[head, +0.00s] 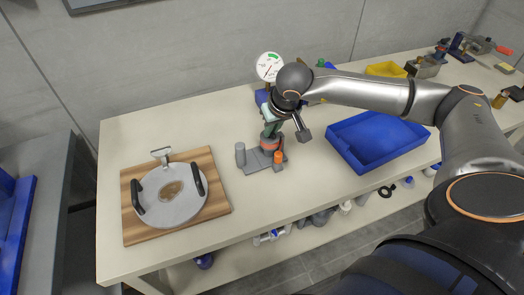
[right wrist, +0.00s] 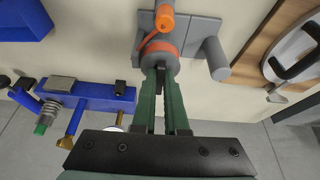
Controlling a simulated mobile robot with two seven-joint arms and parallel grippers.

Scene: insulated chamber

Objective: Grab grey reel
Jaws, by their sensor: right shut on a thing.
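The grey reel (right wrist: 160,62), wrapped with an orange band, stands on a small grey base plate (head: 254,166) on the bench. My right gripper (right wrist: 161,80) comes at it with its green fingers shut on the reel's near part. In the head view the right gripper (head: 271,128) is over the plate and hides much of the reel. An orange strand runs from the reel toward the orange post. My left gripper is not in view.
A wooden board (head: 218,205) with a round grey plate (head: 180,207) lies to the left. A blue tray (head: 375,145) is to the right. A dial gauge (head: 269,66) on a blue stand is behind. The bench's back left is clear.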

